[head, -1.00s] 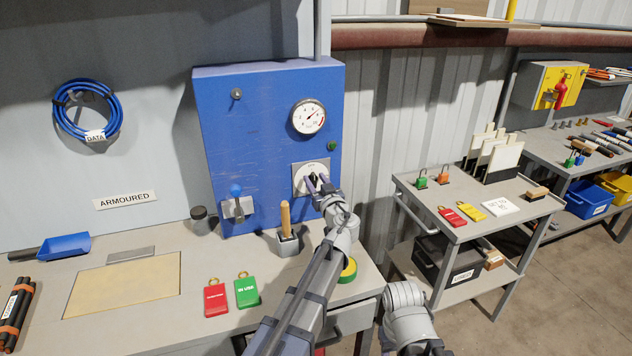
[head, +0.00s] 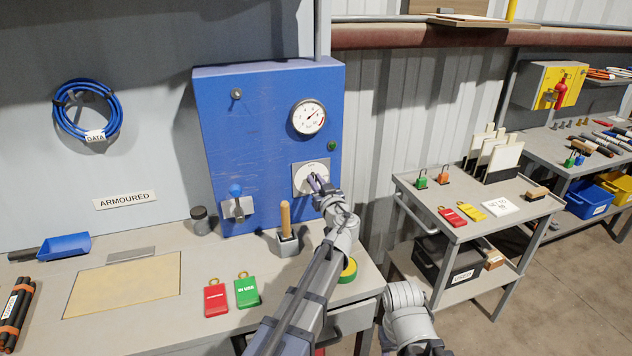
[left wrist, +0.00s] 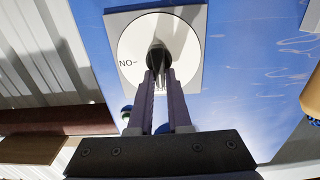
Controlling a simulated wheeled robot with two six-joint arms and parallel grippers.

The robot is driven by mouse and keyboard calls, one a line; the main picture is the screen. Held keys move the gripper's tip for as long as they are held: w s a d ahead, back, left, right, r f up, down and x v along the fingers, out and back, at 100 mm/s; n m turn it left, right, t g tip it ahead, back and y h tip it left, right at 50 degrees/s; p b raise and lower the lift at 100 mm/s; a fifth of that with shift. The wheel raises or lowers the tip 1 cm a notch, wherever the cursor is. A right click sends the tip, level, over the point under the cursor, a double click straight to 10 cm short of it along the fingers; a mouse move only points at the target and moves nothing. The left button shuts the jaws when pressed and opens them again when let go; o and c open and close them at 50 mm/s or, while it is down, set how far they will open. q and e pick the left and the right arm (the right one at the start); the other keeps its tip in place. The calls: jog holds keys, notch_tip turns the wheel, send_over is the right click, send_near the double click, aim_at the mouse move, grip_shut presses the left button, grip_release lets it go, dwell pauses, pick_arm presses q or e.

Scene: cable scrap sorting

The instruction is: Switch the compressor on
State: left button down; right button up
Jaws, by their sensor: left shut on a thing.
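The blue compressor panel (head: 265,130) stands at the back of the bench. It carries a rotary switch with a round white dial (head: 311,172) on its lower right. My left gripper (head: 316,184) reaches the dial from the front right. In the left wrist view its fingers (left wrist: 166,92) are shut on the dark switch knob (left wrist: 158,55) at the dial (left wrist: 130,40). Lettering that reads "NO-" in this view shows left of the knob. The fingers partly hide the knob and the lower dial. My right gripper is out of view.
The panel also has a gauge (head: 309,118), a small dark green lamp (head: 332,146) and a blue-handled lever (head: 236,190). A wooden-handled tool (head: 286,215) stands close left of my left arm. Red (head: 216,298) and green (head: 246,290) tags lie on the bench.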

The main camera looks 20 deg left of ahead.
pick_arm(q)
jog(key=shift+w+d+f+m+b, duration=0.15)
jog(key=shift+d+f+m+b, duration=0.1)
jog(key=shift+m, duration=2.7)
jog(key=shift+w+d+f+m+b, duration=0.1)
jog(key=shift+d+f+m+b, duration=0.15)
jog(key=shift+m, duration=2.75)
jog(key=shift+w+d+f+m+b, duration=0.15)
jog(key=shift+f+m+b, duration=0.15)
jog(key=shift+m, duration=2.65)
jog(key=c, duration=0.9)
grip_release()
jog(key=shift+o, duration=0.2)
